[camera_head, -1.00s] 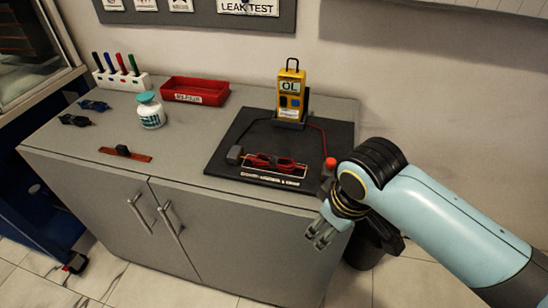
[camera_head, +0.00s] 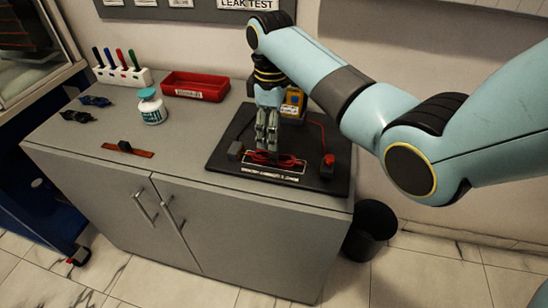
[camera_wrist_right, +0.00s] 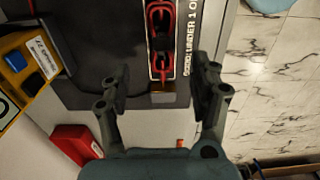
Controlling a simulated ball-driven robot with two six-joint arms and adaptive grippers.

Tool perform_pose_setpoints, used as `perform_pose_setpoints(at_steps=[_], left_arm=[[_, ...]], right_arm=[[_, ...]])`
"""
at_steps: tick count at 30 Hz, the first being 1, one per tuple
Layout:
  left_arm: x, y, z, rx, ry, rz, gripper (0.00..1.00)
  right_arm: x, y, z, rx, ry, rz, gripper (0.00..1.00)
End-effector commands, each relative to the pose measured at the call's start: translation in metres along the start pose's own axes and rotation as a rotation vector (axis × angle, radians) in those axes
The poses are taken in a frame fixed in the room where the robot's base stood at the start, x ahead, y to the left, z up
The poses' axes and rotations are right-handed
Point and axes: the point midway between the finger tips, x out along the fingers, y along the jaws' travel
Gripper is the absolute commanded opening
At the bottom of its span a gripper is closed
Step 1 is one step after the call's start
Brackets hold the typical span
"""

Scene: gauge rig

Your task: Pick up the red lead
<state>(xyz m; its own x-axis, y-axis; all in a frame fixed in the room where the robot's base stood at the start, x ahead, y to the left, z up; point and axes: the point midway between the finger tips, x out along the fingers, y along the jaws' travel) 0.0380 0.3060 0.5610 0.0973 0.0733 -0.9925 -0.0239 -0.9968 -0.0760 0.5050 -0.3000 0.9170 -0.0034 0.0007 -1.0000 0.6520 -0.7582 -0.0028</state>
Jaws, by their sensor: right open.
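The red lead (camera_head: 286,160) lies bundled on the black mat (camera_head: 225,165), in front of the yellow meter (camera_head: 293,101). In the right wrist view the red lead (camera_wrist_right: 161,38) shows as red loops at the top centre. My right gripper (camera_head: 266,146) points down just above the bundle, covering part of it and of the meter. In the wrist view the right gripper (camera_wrist_right: 162,86) is open, with nothing visible between its fingers except a small brown block below the loops. Whether the fingers touch the lead cannot be told. My left gripper does not show.
A black block (camera_head: 235,150) and a red-topped block (camera_head: 327,162) stand at either side of the mat. The red tray (camera_head: 196,86), white bottle (camera_head: 152,108) and pen holder (camera_head: 122,76) are farther left.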

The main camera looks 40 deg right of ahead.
Motion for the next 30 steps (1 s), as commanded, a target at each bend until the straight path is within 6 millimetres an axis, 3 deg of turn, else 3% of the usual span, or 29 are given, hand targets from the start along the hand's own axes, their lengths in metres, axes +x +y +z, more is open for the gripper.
perform_pose_setpoints(at_steps=[16,25,30], left_arm=[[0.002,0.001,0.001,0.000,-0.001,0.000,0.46],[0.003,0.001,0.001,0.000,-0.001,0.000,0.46],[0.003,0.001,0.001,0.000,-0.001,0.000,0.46]], right_arm=[[0.069,-0.004,0.006,0.001,0.002,0.001,0.62],[0.075,-0.003,0.006,0.001,0.003,0.003,0.62],[0.074,-0.003,0.006,0.001,0.002,0.003,0.42]])
